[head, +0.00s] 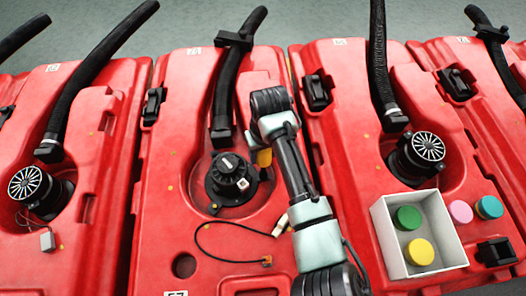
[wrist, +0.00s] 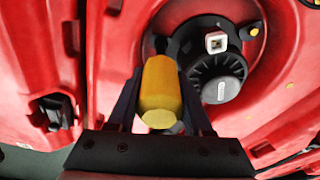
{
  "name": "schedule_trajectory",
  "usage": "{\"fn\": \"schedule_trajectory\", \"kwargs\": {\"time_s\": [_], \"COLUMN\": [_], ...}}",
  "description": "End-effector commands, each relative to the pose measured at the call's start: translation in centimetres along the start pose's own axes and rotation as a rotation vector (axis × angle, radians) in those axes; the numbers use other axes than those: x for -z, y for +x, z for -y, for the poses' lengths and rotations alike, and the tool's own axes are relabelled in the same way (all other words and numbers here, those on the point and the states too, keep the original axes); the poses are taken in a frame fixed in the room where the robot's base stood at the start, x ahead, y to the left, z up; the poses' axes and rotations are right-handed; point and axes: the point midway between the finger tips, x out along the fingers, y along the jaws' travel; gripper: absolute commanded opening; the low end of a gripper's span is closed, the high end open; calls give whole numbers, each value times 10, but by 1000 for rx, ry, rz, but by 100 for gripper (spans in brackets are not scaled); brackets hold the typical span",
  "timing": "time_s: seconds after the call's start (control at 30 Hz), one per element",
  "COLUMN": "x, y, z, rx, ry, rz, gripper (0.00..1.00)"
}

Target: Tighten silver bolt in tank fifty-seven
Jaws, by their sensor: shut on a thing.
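My gripper (wrist: 163,95) is shut on a yellow tool with a faceted, rounded body. The yellow tool (wrist: 160,90) points away from the wrist camera, and its far end is hidden. In the head view the yellow tool (head: 264,158) shows below my wrist, just right of and above a black round motor unit (head: 228,177). The motor unit also shows in the wrist view (wrist: 218,80), beside the tool. I cannot make out a silver bolt; the tool may hide it.
A white square socket (wrist: 216,42) sits on the motor unit. A loose dark cable (head: 225,260) lies on the tank, with a white plug (head: 281,225) near its right end. A black hose (head: 228,85) rises behind. A white box (head: 434,232) with coloured caps stands on the right-hand tank.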

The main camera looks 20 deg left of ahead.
Motion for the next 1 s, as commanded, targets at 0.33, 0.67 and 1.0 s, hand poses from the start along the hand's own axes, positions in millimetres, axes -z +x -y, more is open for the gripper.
{"fn": "schedule_trajectory", "kwargs": {"time_s": [0.33,0.67,1.0], "x": [1,5,8], "y": [-10,-34,-51], "z": [0,0,0], "rx": [1,0,0], "ry": [3,2,0], "rz": [3,1,0], "gripper": [0,0,0]}}
